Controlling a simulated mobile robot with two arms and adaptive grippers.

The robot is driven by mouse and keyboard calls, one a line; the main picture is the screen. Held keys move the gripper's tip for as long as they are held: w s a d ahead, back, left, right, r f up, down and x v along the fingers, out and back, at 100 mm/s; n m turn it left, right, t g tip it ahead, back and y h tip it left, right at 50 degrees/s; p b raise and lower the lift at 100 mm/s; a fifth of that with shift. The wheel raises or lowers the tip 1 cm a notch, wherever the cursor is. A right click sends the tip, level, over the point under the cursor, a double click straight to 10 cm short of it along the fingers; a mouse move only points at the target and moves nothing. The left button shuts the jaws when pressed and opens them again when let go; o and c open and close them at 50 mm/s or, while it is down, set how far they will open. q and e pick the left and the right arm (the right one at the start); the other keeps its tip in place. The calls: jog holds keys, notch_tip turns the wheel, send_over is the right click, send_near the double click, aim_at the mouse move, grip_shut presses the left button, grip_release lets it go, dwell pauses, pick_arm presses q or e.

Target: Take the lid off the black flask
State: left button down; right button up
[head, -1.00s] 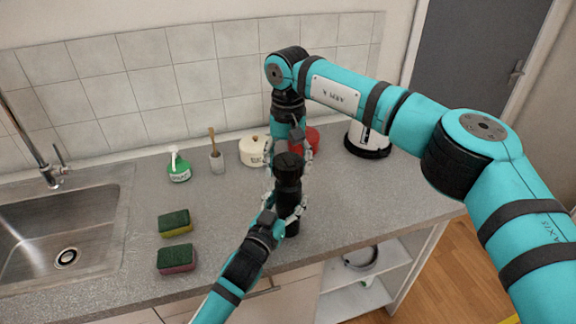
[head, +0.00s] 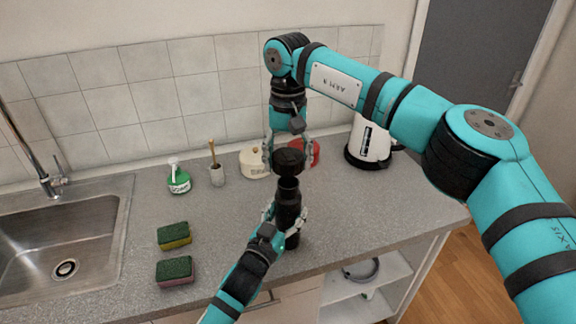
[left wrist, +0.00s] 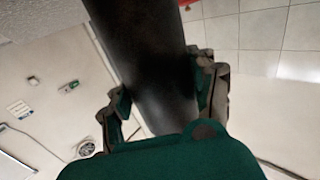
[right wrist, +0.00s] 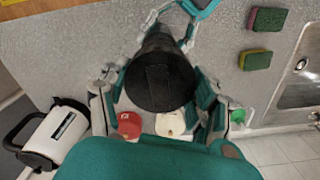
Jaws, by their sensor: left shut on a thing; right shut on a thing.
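The black flask (head: 288,204) stands upright on the grey counter in the head view. Its round black lid (head: 289,160) is above the flask's mouth, apart from it. My right gripper (head: 287,152) comes from above and is shut on the lid. In the right wrist view the lid (right wrist: 160,82) sits between the fingers and hides most of the flask. My left gripper (head: 286,216) is shut on the flask's body from the front. In the left wrist view the dark flask body (left wrist: 140,45) runs between the fingers.
A cream pot (head: 254,162) and a red thing (head: 312,152) stand behind the flask. A white kettle (head: 370,142) is at the back right. Two sponges (head: 174,236), a green-and-white bottle (head: 179,180), a brush holder (head: 217,174) and the sink (head: 60,250) are left.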

pick_arm(q)
jog(key=shift+c, duration=1.6)
grip_release()
